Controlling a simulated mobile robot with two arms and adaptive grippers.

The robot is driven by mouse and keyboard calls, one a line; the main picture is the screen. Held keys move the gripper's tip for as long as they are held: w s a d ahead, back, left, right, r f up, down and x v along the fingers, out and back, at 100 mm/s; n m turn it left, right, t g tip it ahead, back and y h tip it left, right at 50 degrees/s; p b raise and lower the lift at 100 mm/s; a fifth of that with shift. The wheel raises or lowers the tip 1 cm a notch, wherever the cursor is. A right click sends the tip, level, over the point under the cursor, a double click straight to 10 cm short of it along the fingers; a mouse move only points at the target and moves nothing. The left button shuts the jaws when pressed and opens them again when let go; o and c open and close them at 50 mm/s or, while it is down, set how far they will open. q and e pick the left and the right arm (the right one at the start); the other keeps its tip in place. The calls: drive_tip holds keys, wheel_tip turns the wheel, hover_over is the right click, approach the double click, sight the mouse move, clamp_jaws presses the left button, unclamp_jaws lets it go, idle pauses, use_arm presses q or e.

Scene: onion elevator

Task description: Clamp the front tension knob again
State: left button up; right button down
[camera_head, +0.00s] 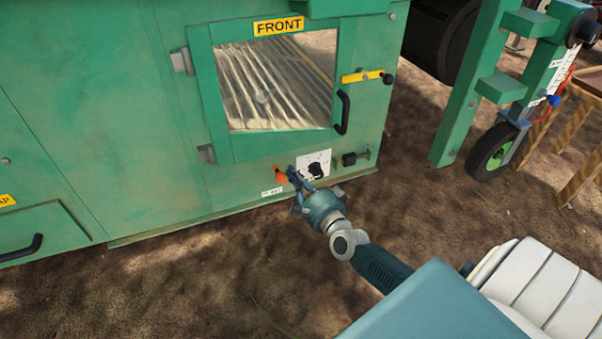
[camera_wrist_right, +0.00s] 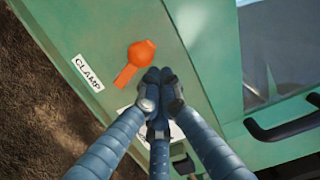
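The black front tension knob (camera_head: 315,169) sits on a white dial plate (camera_head: 325,157) low on the green machine's front panel. An orange clamp lever (camera_head: 281,176) is to its left, above a small white label (camera_head: 272,192). In the right wrist view the orange lever (camera_wrist_right: 136,62) lies tilted beside a label reading CLAMP (camera_wrist_right: 88,72). My right gripper (camera_head: 294,176) is between the lever and the knob, close to the panel. In the wrist view its fingertips (camera_wrist_right: 160,88) are together, just right of the lever, with nothing seen between them. The fingers hide most of the dial plate there. My left gripper is not in view.
A framed window (camera_head: 275,80) marked FRONT is above, with a black handle (camera_head: 343,112). A black latch (camera_head: 355,158) sticks out right of the dial. A green post (camera_head: 470,100) and wheel (camera_head: 492,152) stand at the right. The dirt ground in front is open.

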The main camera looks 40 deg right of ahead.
idle(0.4)
drive_tip(key=shift+a+r+n+p, duration=0.1)
drive_tip(key=shift+a+n+p, duration=0.2)
drive_tip(key=shift+p, duration=0.3)
